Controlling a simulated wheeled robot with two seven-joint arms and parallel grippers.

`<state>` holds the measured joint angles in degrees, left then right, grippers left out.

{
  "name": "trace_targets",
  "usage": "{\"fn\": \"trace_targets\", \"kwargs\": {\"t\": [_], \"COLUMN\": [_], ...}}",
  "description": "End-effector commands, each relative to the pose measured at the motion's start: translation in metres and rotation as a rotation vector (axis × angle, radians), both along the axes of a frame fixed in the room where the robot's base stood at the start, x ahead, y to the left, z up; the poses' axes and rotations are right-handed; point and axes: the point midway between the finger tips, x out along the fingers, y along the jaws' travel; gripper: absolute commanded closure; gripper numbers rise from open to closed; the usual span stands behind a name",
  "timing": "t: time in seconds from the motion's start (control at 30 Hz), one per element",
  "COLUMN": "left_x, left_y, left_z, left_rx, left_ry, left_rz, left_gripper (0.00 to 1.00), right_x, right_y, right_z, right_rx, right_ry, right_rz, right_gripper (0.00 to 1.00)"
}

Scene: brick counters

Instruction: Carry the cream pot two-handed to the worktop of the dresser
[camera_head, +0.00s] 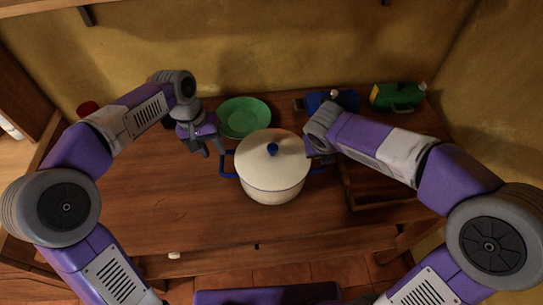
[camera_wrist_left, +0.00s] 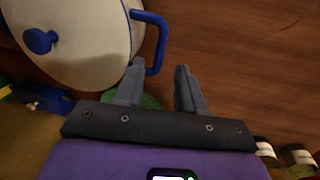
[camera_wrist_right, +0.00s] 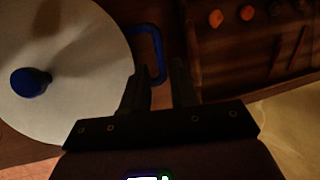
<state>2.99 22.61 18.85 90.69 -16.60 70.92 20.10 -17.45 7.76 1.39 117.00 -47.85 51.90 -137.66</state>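The cream pot (camera_head: 270,170), with its lid on and a blue knob, stands upright on the wooden worktop (camera_head: 150,200). Its left blue handle (camera_head: 228,174) is bare in the head view. My left gripper (camera_head: 214,152) is open just left of the pot; in the left wrist view the handle (camera_wrist_left: 164,40) lies just beyond its fingertips (camera_wrist_left: 160,70). My right gripper is at the pot's right side, its fingers mostly hidden by my arm in the head view. In the right wrist view its fingers (camera_wrist_right: 158,72) are apart, with the right handle (camera_wrist_right: 157,45) at their tips.
A green plate (camera_head: 243,115) lies behind the pot. A blue item (camera_head: 345,99) and a green container (camera_head: 398,96) stand at the back right. A wooden crate (camera_head: 350,190) with orange things inside is right of the pot. The worktop's left front is clear.

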Motion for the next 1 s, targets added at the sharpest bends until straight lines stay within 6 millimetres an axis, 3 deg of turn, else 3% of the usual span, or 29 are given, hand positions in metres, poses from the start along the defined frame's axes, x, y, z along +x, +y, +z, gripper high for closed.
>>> {"fn": "trace_targets", "kwargs": {"t": [0.33,0.7,1.0], "left_x": [0.0,-0.001,0.0], "left_y": [-0.001,-0.011,-0.015], "left_z": [-0.006,-0.057,-0.075], "left_rx": [0.0,0.0,-0.001], "left_ry": [0.002,0.004,0.001], "left_rz": [0.0,-0.002,0.0], "left_gripper": [0.62,0.62,0.62], "right_x": [0.002,0.021,0.029], "right_y": [-0.001,-0.011,-0.014], "right_z": [-0.006,-0.053,-0.069], "right_rx": [-0.001,-0.001,0.001], "right_ry": [0.003,0.006,0.002], "right_rz": [-0.002,-0.002,-0.002], "right_gripper": [0.73,0.73,0.73]}}
